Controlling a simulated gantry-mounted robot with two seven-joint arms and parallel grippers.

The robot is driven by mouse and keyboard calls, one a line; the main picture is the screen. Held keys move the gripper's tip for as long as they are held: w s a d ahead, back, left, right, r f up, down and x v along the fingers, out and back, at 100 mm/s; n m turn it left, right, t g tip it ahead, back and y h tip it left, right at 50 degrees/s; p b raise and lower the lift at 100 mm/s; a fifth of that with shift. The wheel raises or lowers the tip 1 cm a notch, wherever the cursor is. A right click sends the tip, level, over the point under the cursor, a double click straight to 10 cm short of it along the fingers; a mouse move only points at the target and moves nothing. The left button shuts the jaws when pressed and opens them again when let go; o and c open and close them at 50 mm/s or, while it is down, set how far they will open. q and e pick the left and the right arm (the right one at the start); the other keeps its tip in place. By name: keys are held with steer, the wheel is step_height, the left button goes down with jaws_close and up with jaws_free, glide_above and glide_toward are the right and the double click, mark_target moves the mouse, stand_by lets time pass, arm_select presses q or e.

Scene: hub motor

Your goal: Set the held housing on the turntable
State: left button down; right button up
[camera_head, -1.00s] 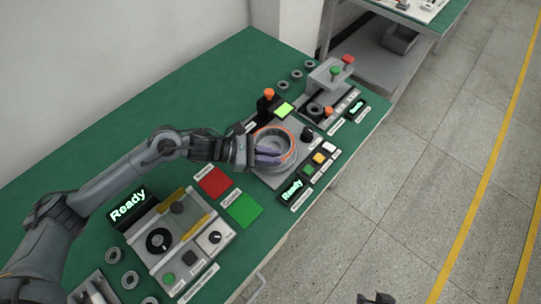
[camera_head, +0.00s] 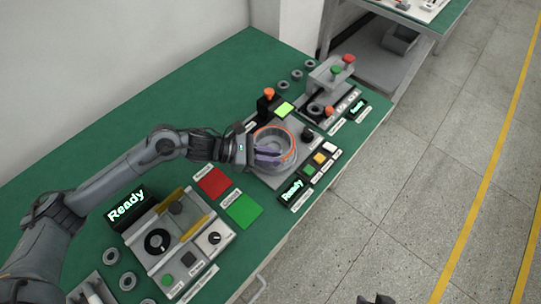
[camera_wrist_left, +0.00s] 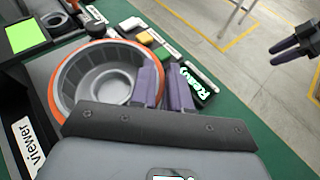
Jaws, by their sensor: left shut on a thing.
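The housing (camera_head: 275,148) is a round grey bowl-like part with an orange rim. It is over the grey plate of the middle station, where the turntable is hidden beneath it; I cannot tell whether it touches. My left gripper (camera_head: 268,156) is shut on the near-side wall of the housing. In the left wrist view the housing (camera_wrist_left: 95,75) shows its stepped inside, and the purple fingers of my left gripper (camera_wrist_left: 165,85) are at its right edge. My right gripper (camera_wrist_left: 272,56) is apart from the bench, empty, with a gap between its fingers.
The middle station has a lit Ready display (camera_head: 291,189), coloured buttons (camera_head: 319,158) and an orange-topped post (camera_head: 268,95). A red pad (camera_head: 213,182) and green pad (camera_head: 243,210) lie nearby. A press-like fixture (camera_head: 330,78) stands behind. Several grey rings lie on the green bench.

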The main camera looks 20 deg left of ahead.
arm_select(q)
steer(key=shift+r+b, duration=0.1)
steer(key=shift+b, duration=0.35)
stand_by(0.6)
stand_by(0.7)
steer(key=shift+f+b, duration=0.4)
steer(key=shift+b, duration=0.1)
stand_by(0.3)
stand_by(0.4)
steer(key=c, duration=0.6)
jaws_free()
steer(key=shift+f, duration=0.15)
